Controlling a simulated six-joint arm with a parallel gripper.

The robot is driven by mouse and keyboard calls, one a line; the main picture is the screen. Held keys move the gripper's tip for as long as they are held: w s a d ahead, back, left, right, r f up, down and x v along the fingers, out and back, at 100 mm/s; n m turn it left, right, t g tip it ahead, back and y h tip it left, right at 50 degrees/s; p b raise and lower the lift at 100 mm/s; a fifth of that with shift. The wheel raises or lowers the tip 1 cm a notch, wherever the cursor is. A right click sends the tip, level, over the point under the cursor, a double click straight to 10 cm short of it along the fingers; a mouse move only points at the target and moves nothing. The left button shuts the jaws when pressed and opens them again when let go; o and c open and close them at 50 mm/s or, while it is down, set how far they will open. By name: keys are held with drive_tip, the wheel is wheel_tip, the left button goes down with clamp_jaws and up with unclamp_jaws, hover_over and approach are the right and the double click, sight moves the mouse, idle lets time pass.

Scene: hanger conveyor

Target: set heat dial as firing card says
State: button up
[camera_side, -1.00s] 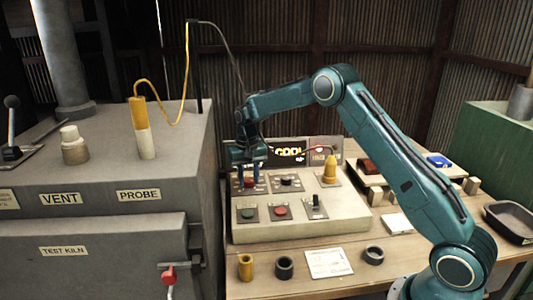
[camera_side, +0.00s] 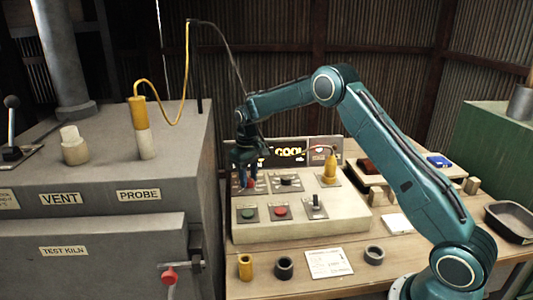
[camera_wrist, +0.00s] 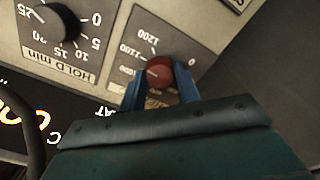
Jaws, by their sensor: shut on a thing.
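The heat dial is a red round knob (camera_wrist: 158,72) on a grey plate with a printed scale; 1100 and 1200 can be read in the wrist view. My gripper (camera_wrist: 159,84) is shut on this knob, with one blue finger on each side of it. In the side view, my gripper (camera_side: 246,182) is at the back left of the control panel, over the red knob. The lower scale numbers are partly hidden, and I cannot tell the exact setting. The white firing card (camera_side: 328,263) lies on the table in front of the panel; its writing is too small to read.
A black HOLD min dial (camera_wrist: 55,22) sits beside the heat dial. The panel (camera_side: 300,232) also has green and red buttons, a switch and a yellow plug (camera_side: 330,168). A lit COOL display (camera_side: 290,152) stands behind. The kiln (camera_side: 100,185) is close at left.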

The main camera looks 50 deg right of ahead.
sight(248, 180)
drive_tip(key=shift+r, duration=0.1)
drive_tip(key=o, duration=1)
wheel_tip(248, 180, up, 14)
drive_tip(key=shift+f, duration=0.1)
idle(0.5)
